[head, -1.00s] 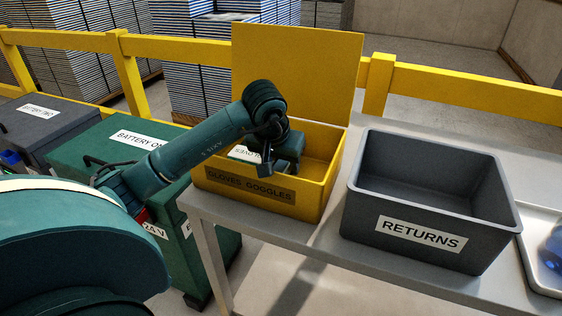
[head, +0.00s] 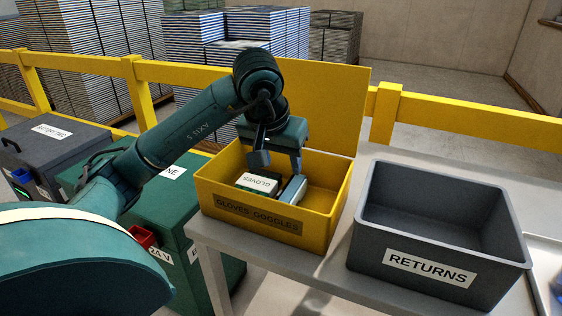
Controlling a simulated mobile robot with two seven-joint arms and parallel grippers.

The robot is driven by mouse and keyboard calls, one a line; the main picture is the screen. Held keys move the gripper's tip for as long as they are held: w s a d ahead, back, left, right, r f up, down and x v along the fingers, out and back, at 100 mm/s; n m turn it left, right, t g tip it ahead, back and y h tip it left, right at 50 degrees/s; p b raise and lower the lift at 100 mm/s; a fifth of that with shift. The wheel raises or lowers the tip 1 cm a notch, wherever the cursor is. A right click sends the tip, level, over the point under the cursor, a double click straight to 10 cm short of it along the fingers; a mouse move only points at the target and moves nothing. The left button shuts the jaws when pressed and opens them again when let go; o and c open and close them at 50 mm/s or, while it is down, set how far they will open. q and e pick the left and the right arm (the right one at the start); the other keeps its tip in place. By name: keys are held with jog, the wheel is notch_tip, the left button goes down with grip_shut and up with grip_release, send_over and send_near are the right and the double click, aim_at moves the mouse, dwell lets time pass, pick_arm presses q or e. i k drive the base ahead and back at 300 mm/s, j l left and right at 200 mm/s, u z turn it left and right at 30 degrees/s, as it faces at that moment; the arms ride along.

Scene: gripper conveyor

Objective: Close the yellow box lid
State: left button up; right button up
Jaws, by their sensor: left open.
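The yellow box (head: 222,195), labelled GLOVES GOGGLES, stands on the left end of the table. Its lid (head: 335,105) is open and stands upright at the back. Inside lie a white pack marked GLOVES (head: 260,183) and a second, pale bluish pack (head: 293,190). My left gripper (head: 279,163) points down over the box with its fingers apart, in front of the lid. It holds nothing that I can see. The arm hides part of the lid's left side. My right gripper is out of view.
A grey RETURNS bin (head: 385,238) stands on the grey table (head: 325,255) just right of the box. A pale tray (head: 548,265) is at the right edge. Green and grey battery cases stand left of the table. A yellow rail (head: 450,112) runs behind.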

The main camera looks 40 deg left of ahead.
aim_at(332, 97)
jog(key=k+l, duration=0.2)
jog(key=k, duration=0.3)
jog(key=k+l, duration=0.15)
jog(key=k, duration=0.3)
